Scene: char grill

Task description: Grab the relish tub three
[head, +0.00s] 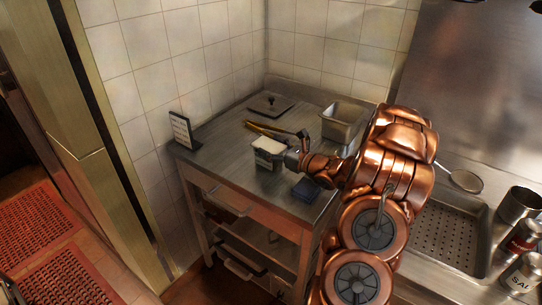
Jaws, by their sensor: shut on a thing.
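A small white tub with a dark label (266,154), which looks like the relish tub, is on the steel table (225,150). My gripper (284,153) is at its right side and shut on it. My copper-coloured arm reaches in from the right and hides part of the table behind it. The label's writing is too small to read. I cannot tell whether the tub touches the table or is slightly raised.
A dark blue block (305,190) lies close in front of my gripper. Yellow-handled tongs (262,130), a flat lid (271,104) and a steel pan (342,122) are behind. A small sign (182,130) stands at the left edge. The table's left part is clear.

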